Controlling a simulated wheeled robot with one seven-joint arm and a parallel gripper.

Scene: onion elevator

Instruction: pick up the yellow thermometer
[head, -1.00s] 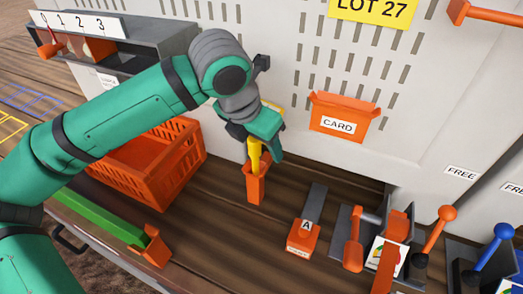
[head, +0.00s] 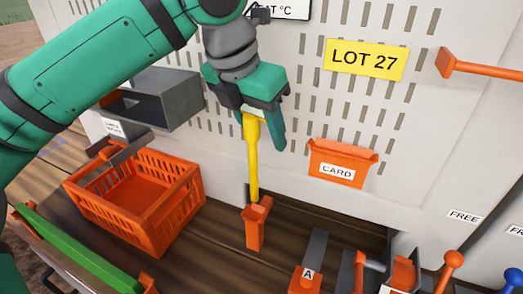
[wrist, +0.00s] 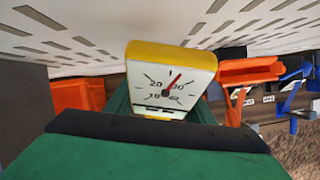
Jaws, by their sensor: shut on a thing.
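The yellow thermometer (head: 252,160) hangs upright below my gripper (head: 250,112) in the head view. Its long yellow body points down, and its lower tip is at or just above the mouth of the orange holder (head: 256,225); I cannot tell whether the tip is still inside. My gripper is shut on the thermometer's top. In the wrist view the thermometer's dial (wrist: 168,85), white with a red needle and a yellow rim, shows above the green gripper body. The gripped part itself is mostly hidden.
An orange crate (head: 75,188) stands left of the holder, with a grey box (head: 165,95) behind it. An orange card box (head: 342,160) hangs on the perforated panel to the right. Orange and blue levers (head: 505,280) stand at the lower right. A green bar (head: 75,250) lies front left.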

